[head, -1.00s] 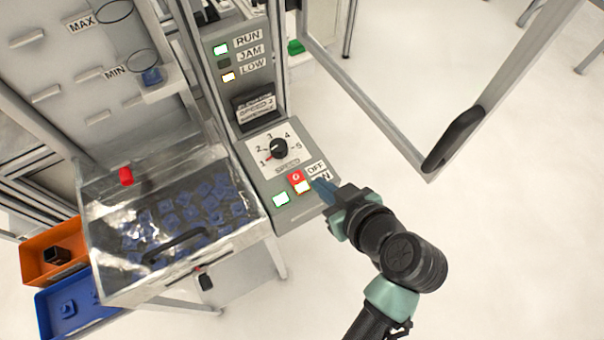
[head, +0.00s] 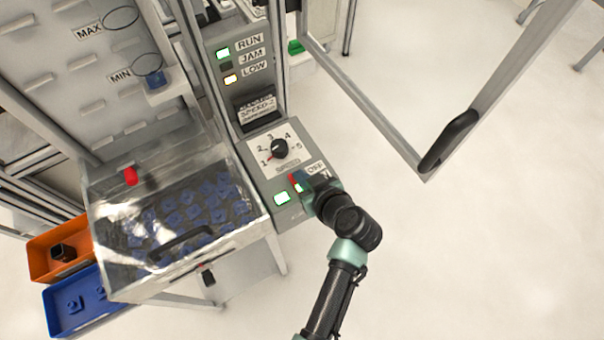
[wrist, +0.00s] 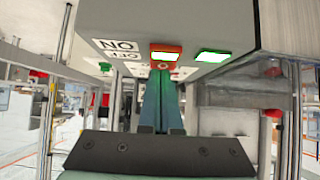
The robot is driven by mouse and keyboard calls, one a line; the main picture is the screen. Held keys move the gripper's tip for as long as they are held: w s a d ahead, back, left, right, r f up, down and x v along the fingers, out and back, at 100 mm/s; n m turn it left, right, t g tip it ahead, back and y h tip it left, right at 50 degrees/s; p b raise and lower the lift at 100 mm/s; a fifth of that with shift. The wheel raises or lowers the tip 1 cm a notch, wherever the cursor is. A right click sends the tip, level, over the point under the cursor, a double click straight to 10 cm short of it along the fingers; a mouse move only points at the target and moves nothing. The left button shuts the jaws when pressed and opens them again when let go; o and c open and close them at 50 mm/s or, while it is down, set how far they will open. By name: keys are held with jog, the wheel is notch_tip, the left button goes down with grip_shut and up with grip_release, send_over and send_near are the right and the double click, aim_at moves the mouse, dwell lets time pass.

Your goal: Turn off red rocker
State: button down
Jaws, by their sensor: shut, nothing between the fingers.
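The red rocker (head: 293,178) is on the sloped grey control panel, beside the OFF and ON labels. My gripper partly covers it in the head view. In the wrist view the rocker (wrist: 165,47) shows red with a bright lit face, and the fingers point toward it. My gripper (head: 300,179) is shut and empty, with its blue fingertips at the rocker. In the wrist view the gripper (wrist: 162,72) has its fingers together just below the lit face. I cannot tell whether the tips touch the rocker.
A lit green button (head: 282,198) sits left of the rocker. The speed dial (head: 279,148) is above it. The RUN lamp (head: 223,53) and LOW lamp (head: 230,78) are lit. A clear-lidded bin (head: 110,225) stands left. An open framed door (head: 375,120) hangs right.

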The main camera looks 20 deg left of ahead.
jog(key=shift+f, duration=0.1)
jog(key=shift+w+a+f+b, duration=0.15)
jog(key=shift+f+b, duration=0.35)
jog(key=shift+b, duration=0.45)
jog(key=shift+r+p, duration=0.3)
jog(key=shift+p, duration=0.05)
jog(key=shift+w+a+r, duration=0.15)
jog(key=shift+w+a, duration=0.3)
jog(key=shift+a, duration=0.1)
jog(key=shift+r, duration=0.1)
